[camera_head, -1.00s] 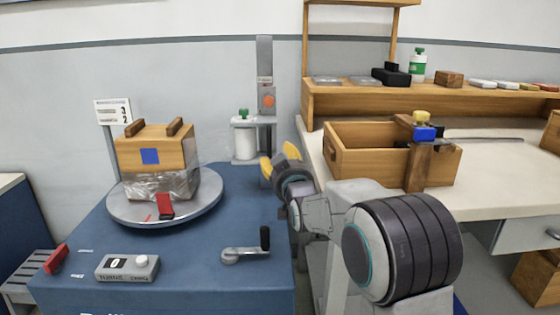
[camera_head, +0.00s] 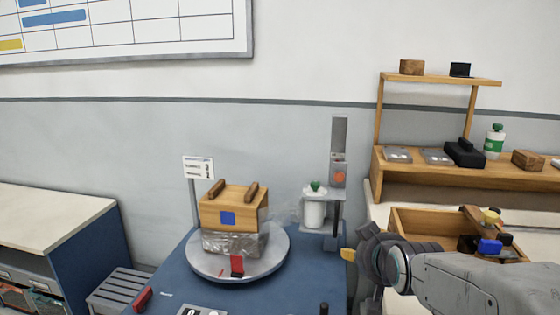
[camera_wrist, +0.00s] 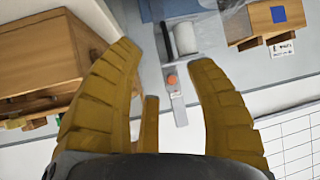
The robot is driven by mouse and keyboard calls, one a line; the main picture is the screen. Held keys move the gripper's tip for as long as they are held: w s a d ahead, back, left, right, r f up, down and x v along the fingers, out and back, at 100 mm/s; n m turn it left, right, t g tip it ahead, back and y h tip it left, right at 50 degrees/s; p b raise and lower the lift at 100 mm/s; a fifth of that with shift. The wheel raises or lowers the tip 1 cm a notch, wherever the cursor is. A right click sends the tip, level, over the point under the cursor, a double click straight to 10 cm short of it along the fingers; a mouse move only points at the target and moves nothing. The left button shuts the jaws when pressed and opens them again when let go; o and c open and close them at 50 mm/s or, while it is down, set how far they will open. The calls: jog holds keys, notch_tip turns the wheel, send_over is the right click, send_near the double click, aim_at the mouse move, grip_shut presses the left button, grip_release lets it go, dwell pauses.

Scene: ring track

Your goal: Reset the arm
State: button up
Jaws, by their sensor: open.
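My gripper (camera_wrist: 165,85) shows in the wrist view with its yellow fingers spread apart and nothing between them. In the head view my arm reaches in from the lower right, and a yellow fingertip (camera_head: 347,254) shows beside the blue bench's right side. The gripper is near the white cylinder (camera_head: 314,208) and its grey post, apart from them. The rest of the gripper is hidden behind my wrist in the head view.
A wooden block (camera_head: 234,205) in clear wrap sits on a round grey turntable (camera_head: 212,268) on the blue bench. An open wooden box (camera_head: 408,219) stands on the right-hand counter, partly behind my arm. A shelf (camera_head: 390,177) holds several items. A stool (camera_head: 118,287) stands at left.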

jog(key=s+r+g+p, duration=0.4)
jog(key=s+p, duration=0.4)
jog(key=s, duration=0.5)
jog(key=s+r+g+p, duration=0.3)
jog(key=s+r+p, duration=0.2)
jog(key=s+p, duration=0.4)
jog(key=s, duration=0.5)
jog(key=shift+r+g, duration=0.35)
jog(key=shift+g, duration=0.05)
jog(key=shift+a, duration=0.1)
